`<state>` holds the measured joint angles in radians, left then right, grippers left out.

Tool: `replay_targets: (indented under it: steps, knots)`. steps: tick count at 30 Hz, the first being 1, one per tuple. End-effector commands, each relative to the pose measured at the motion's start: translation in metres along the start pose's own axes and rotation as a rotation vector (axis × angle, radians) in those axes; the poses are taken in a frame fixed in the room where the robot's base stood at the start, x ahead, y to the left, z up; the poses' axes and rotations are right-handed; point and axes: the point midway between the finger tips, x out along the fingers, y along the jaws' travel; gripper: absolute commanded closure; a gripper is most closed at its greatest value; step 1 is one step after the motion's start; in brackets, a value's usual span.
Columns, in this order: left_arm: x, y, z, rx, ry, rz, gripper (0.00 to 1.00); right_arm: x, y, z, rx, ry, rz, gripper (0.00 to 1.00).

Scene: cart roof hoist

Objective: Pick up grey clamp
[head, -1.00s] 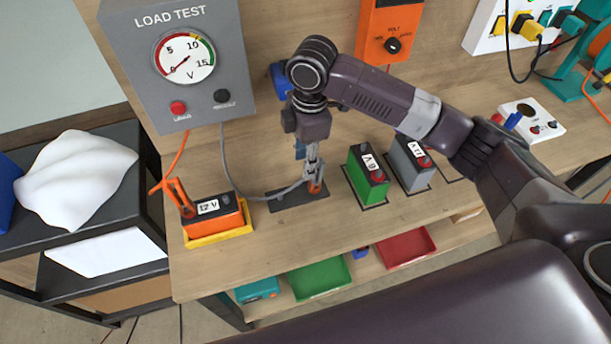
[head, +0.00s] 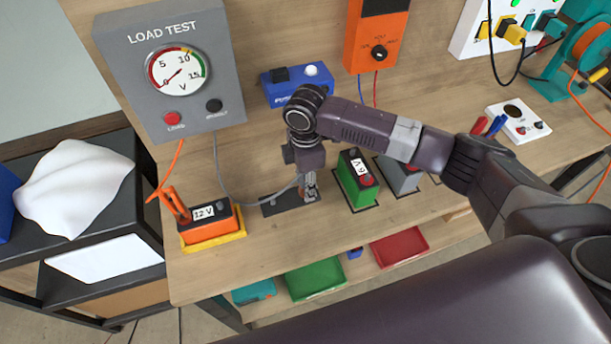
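A grey cable (head: 250,194) runs from the load test box down to the fingers of my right gripper (head: 311,195). The grey clamp itself cannot be made out clearly; the cable's end is at the gripper, which hides it in part. The gripper points down at the right end of a dark flat pad (head: 282,204) on the bench. The fingers are small and overlap with the cable end, so whether they are open or shut does not show. My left gripper is out of view.
An orange 12 V battery (head: 207,228) with an orange clamp (head: 176,205) stands left. A green 6 V battery (head: 357,184) and a grey battery (head: 398,176) stand close right. The load test box (head: 172,75) and a blue box (head: 296,87) are behind. The bench front is clear.

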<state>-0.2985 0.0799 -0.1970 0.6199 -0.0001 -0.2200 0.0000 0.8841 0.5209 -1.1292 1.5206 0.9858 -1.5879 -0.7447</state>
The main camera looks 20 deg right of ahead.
Motion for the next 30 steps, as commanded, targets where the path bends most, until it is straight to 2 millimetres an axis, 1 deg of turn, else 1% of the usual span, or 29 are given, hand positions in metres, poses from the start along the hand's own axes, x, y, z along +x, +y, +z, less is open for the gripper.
replay_targets:
  steps: [4, 5, 14, 30]
  knots:
    - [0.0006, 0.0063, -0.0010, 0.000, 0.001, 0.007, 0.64, 0.0004, -0.0001, 0.0001, 0.000, 0.000, 0.000, 0.64]
    - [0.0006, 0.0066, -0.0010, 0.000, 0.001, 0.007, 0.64, 0.0004, -0.0001, 0.0001, 0.000, 0.000, 0.000, 0.66]
    - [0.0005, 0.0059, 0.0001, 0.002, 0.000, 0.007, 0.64, 0.0001, -0.0002, 0.0002, 0.000, 0.000, 0.000, 0.99]
    - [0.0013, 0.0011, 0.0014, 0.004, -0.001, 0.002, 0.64, -0.0028, 0.0003, -0.0001, 0.000, 0.000, 0.001, 1.00]
